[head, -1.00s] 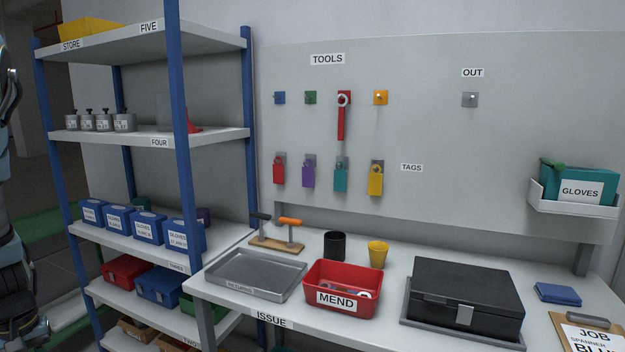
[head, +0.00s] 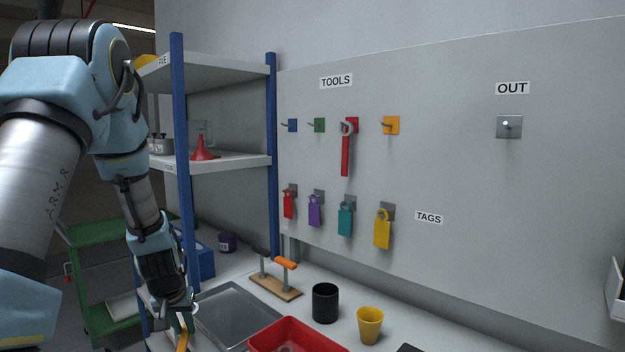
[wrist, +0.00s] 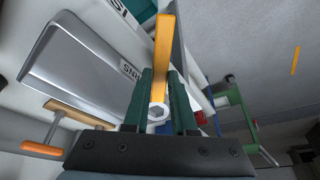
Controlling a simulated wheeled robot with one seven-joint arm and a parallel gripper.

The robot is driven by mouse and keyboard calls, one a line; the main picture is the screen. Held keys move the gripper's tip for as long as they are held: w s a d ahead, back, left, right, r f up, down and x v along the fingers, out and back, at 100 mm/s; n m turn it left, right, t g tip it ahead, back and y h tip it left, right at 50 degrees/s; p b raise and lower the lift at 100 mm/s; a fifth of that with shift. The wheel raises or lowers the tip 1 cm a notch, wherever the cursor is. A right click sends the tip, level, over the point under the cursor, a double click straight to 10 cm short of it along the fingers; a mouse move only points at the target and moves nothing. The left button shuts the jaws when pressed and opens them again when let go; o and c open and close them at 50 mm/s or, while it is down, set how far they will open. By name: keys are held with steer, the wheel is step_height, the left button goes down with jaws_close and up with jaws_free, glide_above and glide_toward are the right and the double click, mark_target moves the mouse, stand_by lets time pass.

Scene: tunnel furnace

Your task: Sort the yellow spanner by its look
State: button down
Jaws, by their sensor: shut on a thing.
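My gripper (head: 180,324) is at the lower left of the head view, beside the grey metal tray (head: 238,316). It is shut on the yellow spanner (head: 183,343). In the wrist view the spanner (wrist: 165,50) sticks out between the dark green fingers, with a grey hexagonal end showing low between them. The TOOLS board has an empty yellow hook (head: 391,125), empty blue and green hooks, and a red spanner (head: 345,155) on the red hook. The red bin (head: 290,337) is cut off at the bottom edge.
A wooden stand with an orange handle (head: 285,263), a black cup (head: 325,303) and a yellow cup (head: 370,325) stand on the bench. Coloured tags hang on the board. The OUT hook (head: 509,126) is empty. Blue shelf posts (head: 184,170) stand close to my arm.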

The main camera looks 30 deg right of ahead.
steer(key=s+d+r+m+t+h, duration=0.1)
steer(key=s+d+r+m+h, duration=0.2)
steer(key=d+r, duration=0.75)
steer(key=s+d+r+m+t+h, duration=0.1)
steer(key=d+r+m+h, duration=0.25)
steer(key=d+r, duration=0.7)
steer(key=s+d+r+m+g+h+p, duration=0.1)
steer(key=s+d+r+m+h, duration=0.15)
steer(key=s+d+r, duration=0.6)
steer(key=s+d+r+m+g+h+p, duration=0.1)
steer(key=s+d+r+h, duration=0.4)
steer(key=r, duration=0.7)
steer(key=x, duration=0.9)
steer(key=shift+d+y+b, duration=0.25)
steer(key=shift+y+b, duration=0.1)
steer(key=shift+y, duration=0.05)
steer(key=shift+s+f, duration=0.1)
steer(key=shift+s, duration=0.05)
